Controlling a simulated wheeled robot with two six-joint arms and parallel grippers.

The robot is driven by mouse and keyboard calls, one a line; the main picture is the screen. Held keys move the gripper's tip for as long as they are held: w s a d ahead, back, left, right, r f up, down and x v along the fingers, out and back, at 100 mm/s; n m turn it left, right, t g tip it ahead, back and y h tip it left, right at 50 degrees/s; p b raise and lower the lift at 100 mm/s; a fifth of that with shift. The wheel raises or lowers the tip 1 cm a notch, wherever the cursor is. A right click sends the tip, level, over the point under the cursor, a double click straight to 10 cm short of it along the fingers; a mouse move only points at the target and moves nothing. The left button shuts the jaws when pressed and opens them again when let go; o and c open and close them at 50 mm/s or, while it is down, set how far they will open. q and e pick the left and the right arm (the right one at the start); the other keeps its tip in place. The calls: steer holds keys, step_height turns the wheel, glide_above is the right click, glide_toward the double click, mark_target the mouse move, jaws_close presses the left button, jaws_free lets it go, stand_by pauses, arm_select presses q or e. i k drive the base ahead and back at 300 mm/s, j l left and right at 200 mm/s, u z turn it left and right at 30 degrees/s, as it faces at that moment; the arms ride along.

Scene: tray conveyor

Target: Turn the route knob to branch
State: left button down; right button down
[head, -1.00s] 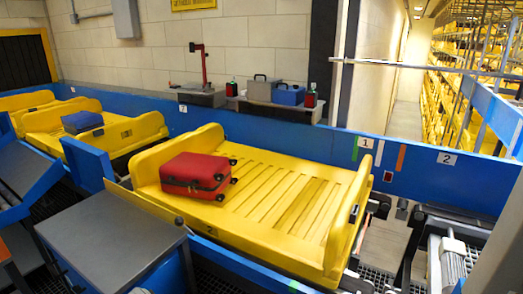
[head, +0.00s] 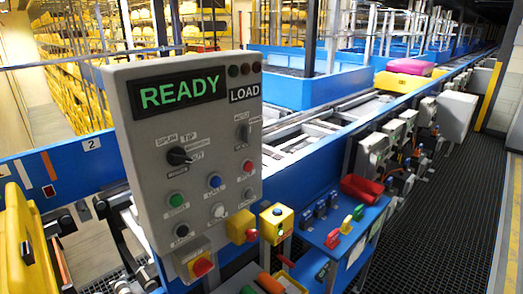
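A grey control panel (head: 195,165) stands in the left half of the head view. Its display (head: 178,92) reads READY in green, with a LOAD plate (head: 244,93) beside it. A black rotary knob (head: 178,156) sits at the panel's middle left, ringed by small white labels. A smaller knob (head: 245,131) sits to its right under more labels. The labels are too small to tell for sure which knob is the route knob or where it points. Neither of my grippers is in view.
The panel has several push buttons (head: 176,200) and a red-on-yellow stop button (head: 202,266) low down. A blue bench (head: 345,235) with coloured items stands to the right. Blue conveyor rails run behind. The dark grated floor (head: 450,200) at right looks clear.

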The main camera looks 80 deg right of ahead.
mark_target(178, 156)
steer(key=z, duration=2.35)
